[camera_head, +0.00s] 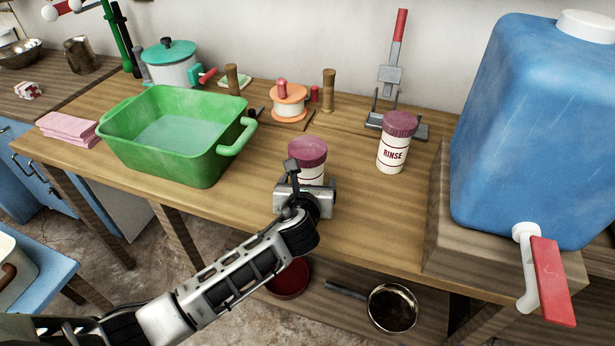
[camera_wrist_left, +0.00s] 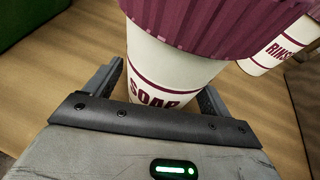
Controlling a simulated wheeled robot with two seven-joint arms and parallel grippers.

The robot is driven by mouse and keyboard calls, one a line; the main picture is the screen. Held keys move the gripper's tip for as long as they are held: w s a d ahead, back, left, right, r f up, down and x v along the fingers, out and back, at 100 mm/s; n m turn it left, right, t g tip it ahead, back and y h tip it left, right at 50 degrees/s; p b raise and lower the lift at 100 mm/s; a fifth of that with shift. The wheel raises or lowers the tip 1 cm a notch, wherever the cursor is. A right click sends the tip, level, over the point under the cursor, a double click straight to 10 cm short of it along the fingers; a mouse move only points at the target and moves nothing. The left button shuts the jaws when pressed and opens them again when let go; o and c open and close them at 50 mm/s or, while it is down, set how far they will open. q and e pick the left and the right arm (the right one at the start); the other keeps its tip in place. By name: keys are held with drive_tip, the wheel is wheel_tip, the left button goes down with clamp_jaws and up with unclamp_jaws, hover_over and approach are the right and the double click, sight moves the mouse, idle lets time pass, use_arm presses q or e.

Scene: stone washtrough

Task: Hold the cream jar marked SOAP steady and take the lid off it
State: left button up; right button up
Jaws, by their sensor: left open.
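The cream jar marked SOAP (camera_wrist_left: 165,75) stands upright on the wooden table, with its ribbed maroon lid (camera_head: 308,151) on top. In the head view the jar's body (camera_head: 312,174) is partly hidden behind my left gripper (camera_head: 305,186). My left gripper also shows in the left wrist view (camera_wrist_left: 162,92). It is open, low at the jar's near side, with one finger on each side of the jar's lower body. I cannot tell whether the fingers touch it. My right gripper is not in view.
A cream jar marked RINSE (camera_head: 393,155) with a maroon lid stands to the right. A green basin (camera_head: 195,165) stands to the left. A blue water container (camera_head: 520,130) sits on a wooden stand (camera_head: 437,235) at right. The table between the RINSE jar and front edge is clear.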

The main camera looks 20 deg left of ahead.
use_arm(q)
drive_tip(key=c, duration=1.2)
drive_tip(key=shift+r, duration=0.1)
drive_tip(key=shift+r, duration=0.55)
wheel_tip(320, 180, up, 2)
drive_tip(key=shift+r+p, duration=0.25)
drive_tip(key=shift+p, duration=0.15)
drive_tip(key=s+r, duration=0.1)
drive_tip(key=r, duration=0.1)
drive_tip(key=s+d+r+p, duration=0.1)
drive_tip(key=s+r, duration=0.2)
drive_tip(key=s, duration=0.1)
drive_tip(key=shift+d+r, duration=0.25)
drive_tip(key=shift+r, duration=0.15)
approach(308, 165)
drive_tip(key=shift+s+d+r+p, duration=0.15)
drive_tip(key=shift+s+d+p, duration=0.15)
drive_tip(key=shift+s+d, duration=0.1)
